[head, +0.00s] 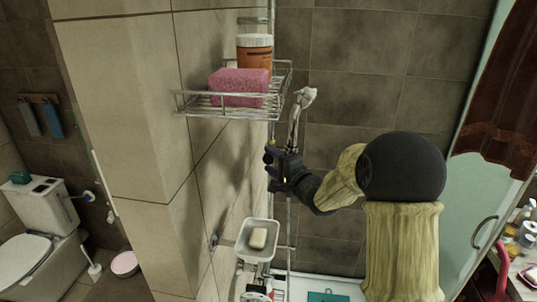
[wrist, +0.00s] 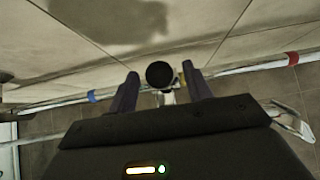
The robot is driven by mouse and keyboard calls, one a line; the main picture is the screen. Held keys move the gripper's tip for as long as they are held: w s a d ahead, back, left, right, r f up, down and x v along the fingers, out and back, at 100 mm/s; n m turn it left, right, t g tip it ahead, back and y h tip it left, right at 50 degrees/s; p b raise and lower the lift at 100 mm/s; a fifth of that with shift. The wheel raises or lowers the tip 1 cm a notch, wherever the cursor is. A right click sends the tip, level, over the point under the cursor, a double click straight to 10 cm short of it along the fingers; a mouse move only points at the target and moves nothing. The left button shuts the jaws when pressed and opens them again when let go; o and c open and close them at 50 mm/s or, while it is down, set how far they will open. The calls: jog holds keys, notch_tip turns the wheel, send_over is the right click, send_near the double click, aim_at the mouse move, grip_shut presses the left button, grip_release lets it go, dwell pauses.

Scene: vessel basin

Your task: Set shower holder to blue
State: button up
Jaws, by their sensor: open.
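The shower holder (wrist: 160,76) shows in the wrist view as a round dark knob on the pale rail (wrist: 240,68). My gripper (wrist: 160,72) is open, with one finger on each side of the knob; I cannot tell whether they touch it. A blue band (wrist: 92,97) marks the rail to the left of the holder, and a red band (wrist: 293,58) marks it to the right. The holder stands between the two bands. In the head view my gripper (head: 268,158) is at the rail below the wire shelf, hiding the holder. The shower head (head: 305,97) stands just above my gripper.
A wire shelf (head: 190,105) with a pink sponge (head: 238,86) and an orange bottle (head: 254,54) hangs above my gripper. A soap dish (head: 259,226) with soap is below. The tiled wall (head: 220,165) is close on the left. A glass panel (head: 485,185) stands at right.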

jog(key=shift+x, duration=0.95)
grip_shut()
notch_tip(320, 180, down, 16)
jog(key=b, duration=1)
grip_release()
jog(key=shift+d, duration=0.1)
jog(key=shift+s, duration=0.1)
